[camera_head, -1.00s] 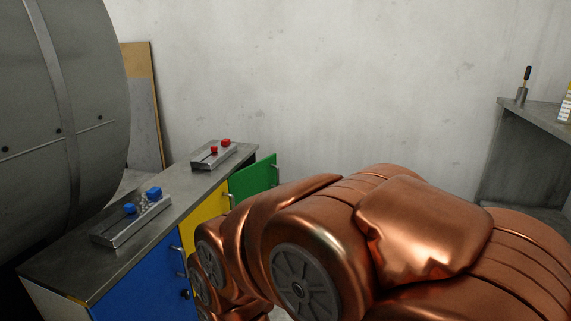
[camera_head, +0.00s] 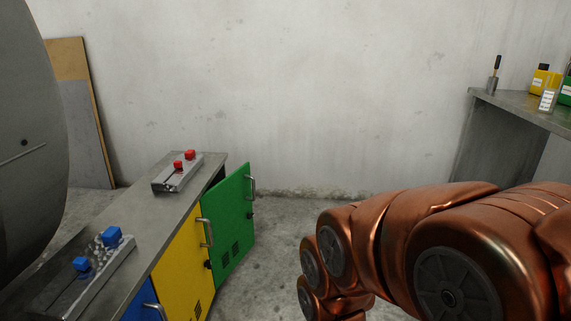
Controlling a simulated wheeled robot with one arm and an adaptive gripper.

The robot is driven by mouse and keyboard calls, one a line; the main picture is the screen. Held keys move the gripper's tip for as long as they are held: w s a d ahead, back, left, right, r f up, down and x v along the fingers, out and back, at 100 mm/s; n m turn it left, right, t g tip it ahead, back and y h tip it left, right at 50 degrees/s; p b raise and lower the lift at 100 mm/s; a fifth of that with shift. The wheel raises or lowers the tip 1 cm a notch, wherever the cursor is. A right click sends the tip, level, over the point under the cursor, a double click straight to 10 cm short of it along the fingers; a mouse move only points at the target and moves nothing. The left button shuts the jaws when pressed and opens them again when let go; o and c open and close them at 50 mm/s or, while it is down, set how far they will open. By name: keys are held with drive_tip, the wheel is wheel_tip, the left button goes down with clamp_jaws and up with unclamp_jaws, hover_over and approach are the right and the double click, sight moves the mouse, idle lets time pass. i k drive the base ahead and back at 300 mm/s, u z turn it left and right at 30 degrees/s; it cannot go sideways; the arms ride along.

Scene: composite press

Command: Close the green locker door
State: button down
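The green locker door (camera_head: 231,222) stands ajar at the far end of the locker bench, swung out past the yellow door. It has a metal handle (camera_head: 252,187) near its free edge and a vent grille low down. A dark gap shows between the door's top and the cabinet. My copper-coloured arm fills the lower right, to the right of the door and apart from it, with bare floor between. My gripper is not in view.
The yellow door (camera_head: 181,262) and the blue door (camera_head: 141,305) look shut, with handles sticking out. The metal bench top (camera_head: 147,212) carries fixtures with red blocks (camera_head: 184,160) and blue blocks (camera_head: 112,237). A shelf (camera_head: 519,105) with bottles stands at right. Floor (camera_head: 290,225) is clear beside the green door.

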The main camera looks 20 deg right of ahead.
sight(227, 205)
drive_tip(key=u, duration=0.1)
drive_tip(key=i, duration=1.05)
drive_tip(key=u, duration=0.85)
